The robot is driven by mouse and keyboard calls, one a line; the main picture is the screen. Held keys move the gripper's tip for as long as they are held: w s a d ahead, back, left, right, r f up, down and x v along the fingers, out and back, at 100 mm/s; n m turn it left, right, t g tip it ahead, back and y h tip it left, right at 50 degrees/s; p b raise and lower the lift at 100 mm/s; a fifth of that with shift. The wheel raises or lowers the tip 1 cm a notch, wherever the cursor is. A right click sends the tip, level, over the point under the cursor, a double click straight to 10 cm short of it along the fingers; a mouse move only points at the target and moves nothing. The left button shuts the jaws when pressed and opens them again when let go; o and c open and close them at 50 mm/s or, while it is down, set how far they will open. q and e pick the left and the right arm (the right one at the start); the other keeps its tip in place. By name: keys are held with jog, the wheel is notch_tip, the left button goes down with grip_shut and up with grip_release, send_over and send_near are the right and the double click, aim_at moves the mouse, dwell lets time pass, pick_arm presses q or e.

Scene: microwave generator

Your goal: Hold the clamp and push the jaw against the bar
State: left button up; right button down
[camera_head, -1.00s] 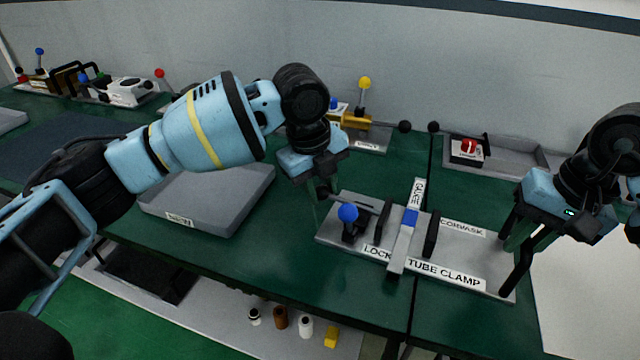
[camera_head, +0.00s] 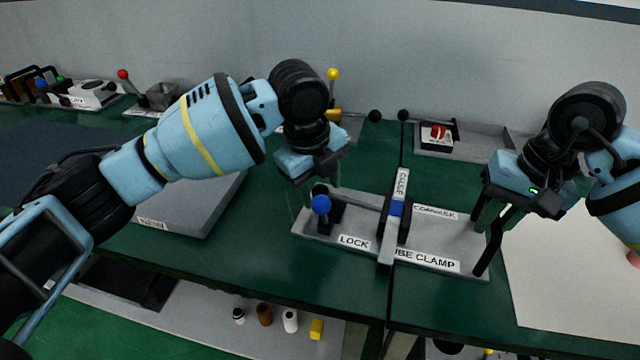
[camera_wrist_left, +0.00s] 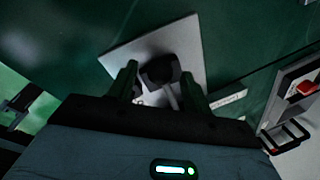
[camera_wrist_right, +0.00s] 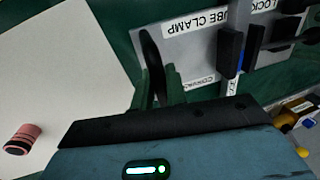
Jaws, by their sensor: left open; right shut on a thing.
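The tube clamp has a grey base plate (camera_head: 455,232) with a blue-knobbed lock lever (camera_head: 321,204) at its left. A grey bar with a blue band (camera_head: 387,245) lies across it. The black left jaw (camera_head: 383,216) and black right jaw (camera_head: 407,220) stand close on both sides of the bar; contact is unclear. My right gripper (camera_head: 492,215) is shut on the black upright handle (camera_head: 489,250) at the plate's right end, also seen in the right wrist view (camera_wrist_right: 152,55). My left gripper (camera_head: 325,180) is open just behind the lever; a black part (camera_wrist_left: 160,70) shows between its fingers.
A grey block (camera_head: 200,205) lies left of the clamp. Behind stand a yellow-knobbed lever (camera_head: 333,75) and a tray with a red switch (camera_head: 436,134). A pale panel (camera_head: 560,270) lies right. Small bottles (camera_head: 265,314) stand on a lower shelf.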

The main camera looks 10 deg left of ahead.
jog(key=shift+s+f, duration=0.1)
jog(key=shift+f, duration=0.2)
jog(key=c, duration=1.3)
grip_release()
jog(key=shift+r, duration=0.15)
pick_arm(q)
notch_tip(320, 180, up, 12)
jog(key=s+a, duration=0.1)
jog(key=s, duration=0.1)
jog(key=shift+a, duration=0.25)
jog(key=shift+f, duration=0.1)
pick_arm(e)
jog(key=shift+r, duration=0.2)
